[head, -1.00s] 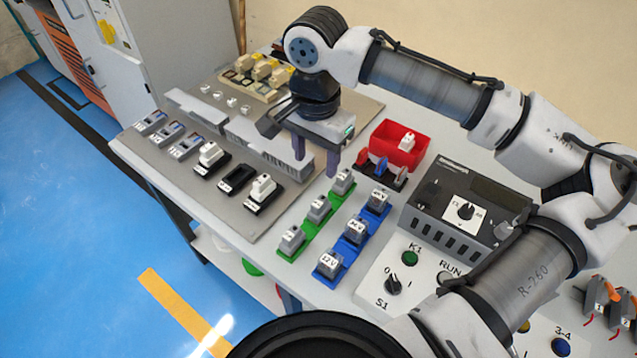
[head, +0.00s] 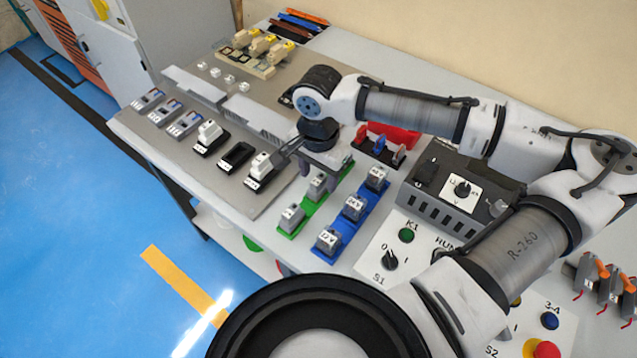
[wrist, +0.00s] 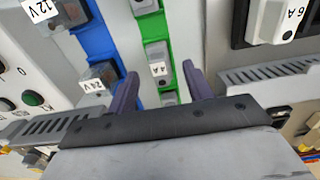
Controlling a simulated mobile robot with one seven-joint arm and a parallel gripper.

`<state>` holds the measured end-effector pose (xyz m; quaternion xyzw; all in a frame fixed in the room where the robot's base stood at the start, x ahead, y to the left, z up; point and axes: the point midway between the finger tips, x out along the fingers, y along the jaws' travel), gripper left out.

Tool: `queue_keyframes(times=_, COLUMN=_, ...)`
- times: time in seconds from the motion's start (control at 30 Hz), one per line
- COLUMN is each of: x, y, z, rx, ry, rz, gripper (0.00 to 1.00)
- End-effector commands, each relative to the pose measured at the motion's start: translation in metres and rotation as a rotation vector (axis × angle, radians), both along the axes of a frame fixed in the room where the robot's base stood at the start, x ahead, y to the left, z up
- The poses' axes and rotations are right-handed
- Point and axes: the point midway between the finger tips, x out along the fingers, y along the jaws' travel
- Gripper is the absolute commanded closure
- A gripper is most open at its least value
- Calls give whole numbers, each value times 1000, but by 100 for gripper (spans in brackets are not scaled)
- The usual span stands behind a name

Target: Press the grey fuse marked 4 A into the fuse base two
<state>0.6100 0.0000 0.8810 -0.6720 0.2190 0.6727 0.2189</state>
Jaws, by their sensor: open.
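The grey fuse that reads 4 A (wrist: 157,68) shows between my fingers in the wrist view, on a green strip (wrist: 153,28). In the head view it appears to be the middle grey fuse (head: 317,185); its label there is too small to read. My gripper (wrist: 160,75) is open above the strip, its fingers on either side of this fuse's line of sight. I cannot tell whether they are level with it. The middle black fuse base (head: 235,156) is empty. The far grey fuse is hidden by my gripper in the head view.
Black bases with white fuses (head: 209,135) (head: 262,165) flank the empty one. A blue strip (head: 340,226) with several blocks lies right of the green strip. A grey slotted duct (head: 262,118) runs behind the bases.

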Motion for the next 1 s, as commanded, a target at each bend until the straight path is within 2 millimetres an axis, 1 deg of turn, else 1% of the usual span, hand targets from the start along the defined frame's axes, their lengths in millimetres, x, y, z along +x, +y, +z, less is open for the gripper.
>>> queue_keyframes(times=0.1, x=0, y=0, z=-14, rx=-1, ry=2, rz=1, gripper=49)
queue_keyframes(times=0.2, x=0, y=0, z=-21, rx=-1, ry=-1, rz=1, gripper=49)
queue_keyframes(times=0.43, x=0, y=0, z=-22, rx=-1, ry=-1, rz=1, gripper=49)
queue_keyframes(times=0.8, x=0, y=0, z=-22, rx=-1, ry=-1, rz=1, gripper=98)
queue_keyframes(times=1.0, x=0, y=0, z=-22, rx=0, ry=-1, rz=1, gripper=98)
